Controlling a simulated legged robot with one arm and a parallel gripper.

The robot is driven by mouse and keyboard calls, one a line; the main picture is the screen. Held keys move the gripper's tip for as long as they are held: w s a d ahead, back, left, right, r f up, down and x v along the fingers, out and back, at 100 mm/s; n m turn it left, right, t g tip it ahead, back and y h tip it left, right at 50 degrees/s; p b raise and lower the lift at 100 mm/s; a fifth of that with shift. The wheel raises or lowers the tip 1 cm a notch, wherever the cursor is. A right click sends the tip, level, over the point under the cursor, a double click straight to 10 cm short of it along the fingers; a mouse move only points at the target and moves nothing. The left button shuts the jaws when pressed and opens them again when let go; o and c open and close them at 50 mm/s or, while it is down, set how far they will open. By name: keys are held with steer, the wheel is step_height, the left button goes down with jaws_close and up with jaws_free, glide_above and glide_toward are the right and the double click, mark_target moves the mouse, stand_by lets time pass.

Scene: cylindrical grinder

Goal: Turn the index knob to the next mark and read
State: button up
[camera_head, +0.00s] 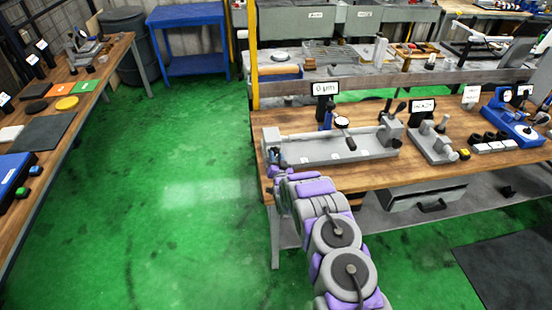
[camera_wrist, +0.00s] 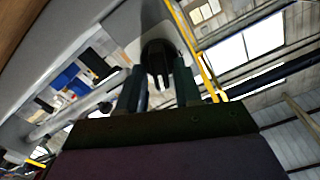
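The grey fixture (camera_head: 320,150) lies along the left part of the wooden bench, with a dial gauge (camera_head: 342,122) above its bed. A small sign (camera_head: 325,88) behind it reads "0 µm". In the wrist view a dark, ribbed knob (camera_wrist: 158,52) sits on a grey end face. My gripper (camera_wrist: 158,88) points at this knob, with its fingers apart on either side of the knob's near end. I cannot tell whether they touch it. In the head view my gripper (camera_head: 273,172) is small at the fixture's left end; the knob cannot be made out there.
The wooden bench (camera_head: 385,178) carries a second grey device (camera_head: 435,145) and a blue device (camera_head: 515,118) to the right. A drawer (camera_head: 428,198) is under the bench. Another bench (camera_head: 88,85) stands at left. The green floor (camera_head: 170,170) between is clear.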

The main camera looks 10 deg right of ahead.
steer(key=shift+o, duration=0.6)
steer(key=s+p, duration=0.1)
steer(key=s, duration=1.6)
steer(key=shift+s, duration=0.15)
